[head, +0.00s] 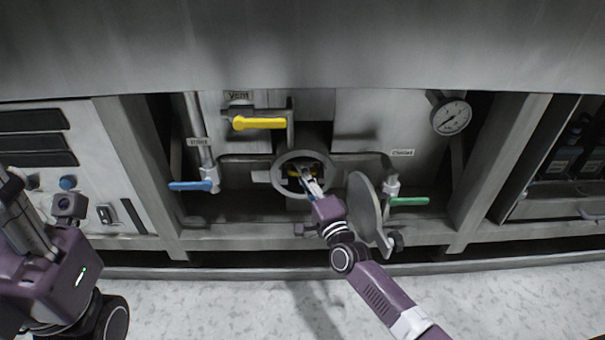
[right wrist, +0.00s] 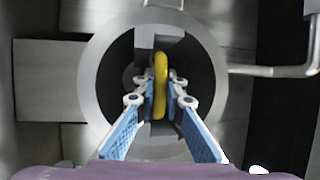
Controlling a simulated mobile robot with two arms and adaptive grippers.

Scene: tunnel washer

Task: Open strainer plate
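The round strainer plate (head: 365,209) stands swung out to the right of the round port (head: 280,174) in the head view, leaving the port uncovered. A yellow handle (right wrist: 160,86) shows inside the port in the right wrist view. My right gripper (head: 305,173) reaches into the port. In the right wrist view its blue-padded fingers (right wrist: 160,93) lie on both sides of the yellow handle, with narrow gaps seeming to remain. Firm contact is not visible. My left gripper (head: 22,215) is at the left edge of the head view, away from the port, its fingertips unclear.
A yellow lever valve (head: 259,123) sits above the port. A blue lever (head: 191,185) is to its left and a green lever (head: 409,201) to its right. A pressure gauge (head: 451,116) hangs at upper right. Frame posts flank the bay; the floor in front is clear.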

